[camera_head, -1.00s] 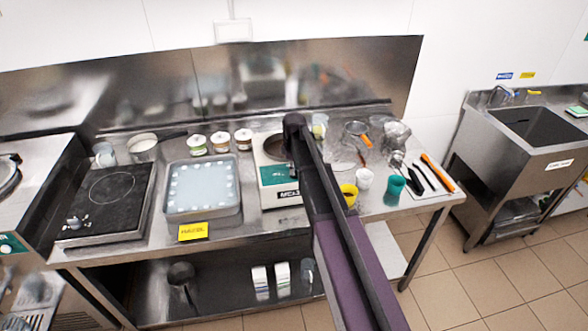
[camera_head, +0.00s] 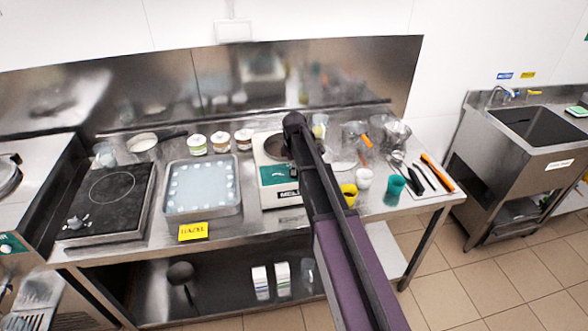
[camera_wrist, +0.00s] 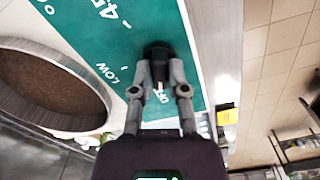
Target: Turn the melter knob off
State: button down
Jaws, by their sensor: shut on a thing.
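The melter (camera_head: 270,203) stands on the steel table, a pale unit with a green front panel and a round dark well. My arm covers its right side in the head view, so the knob and my gripper are hidden there. In the wrist view the black knob (camera_wrist: 158,52) sits on the green panel (camera_wrist: 105,45) near printed words such as "LOW" and white numbers. My gripper (camera_wrist: 158,78) is shut on the knob, one finger on each side. White lettering shows between the fingers. The knob's exact setting cannot be read.
Left of the melter are a tray (camera_head: 167,208) of pale liquid, lidded jars (camera_head: 221,142) and a black hot plate (camera_head: 75,228). To the right are a yellow cup (camera_head: 349,194), a white cup (camera_head: 364,179), a teal cup (camera_head: 394,191) and several utensils.

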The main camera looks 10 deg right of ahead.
jog(key=c, duration=0.6)
grip_release()
jog(key=shift+c, duration=0.2)
jog(key=shift+m, duration=0.5)
